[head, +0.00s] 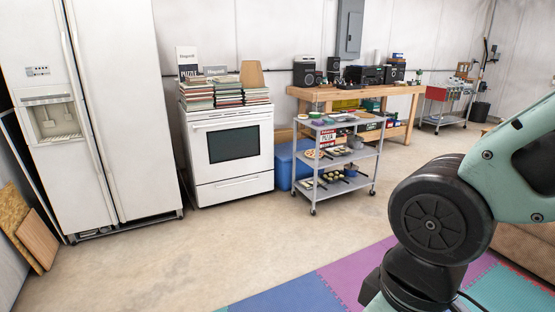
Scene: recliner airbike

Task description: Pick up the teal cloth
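I cannot make out the teal cloth for sure in the head view. A small green item (315,115) lies on the top shelf of the grey cart (349,127); it is too small to tell whether it is cloth. My arm fills the right side of the view, with its dark joint and pale green link in the foreground. My gripper is out of view, so its state does not show. My arm hides part of the floor and the area behind it.
A white stove (231,164) with stacked books stands beside the white fridge (96,110). The cart has three shelves holding food and small items. A blue bin (284,165) and a wooden workbench (403,92) stand behind it. Concrete floor (230,240) is clear before the cart.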

